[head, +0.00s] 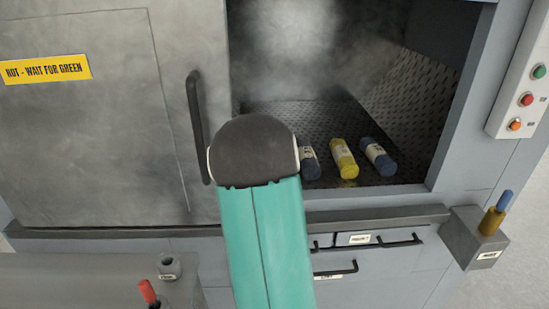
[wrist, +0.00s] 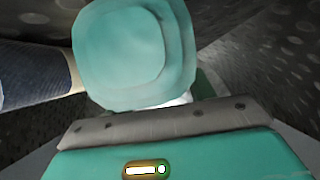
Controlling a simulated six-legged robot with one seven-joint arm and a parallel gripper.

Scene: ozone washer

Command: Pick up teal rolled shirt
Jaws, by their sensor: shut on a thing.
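The teal rolled shirt (wrist: 135,55) shows end-on in the wrist view, large and close to the camera. My gripper (wrist: 170,115) is shut on it; the shirt hides most of the fingers. In the head view my teal arm and its dark joint cover the gripper and the teal shirt, so neither shows there. I cannot tell how far the shirt is from the chamber floor.
The open washer chamber has a dark perforated floor (head: 300,115). A yellow roll (head: 343,158) lies between two blue rolls (head: 379,156) (head: 310,160). A dark blue roll (wrist: 35,75) is close left of the teal shirt. A grey door (head: 100,130) with a handle (head: 197,125) stands left.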

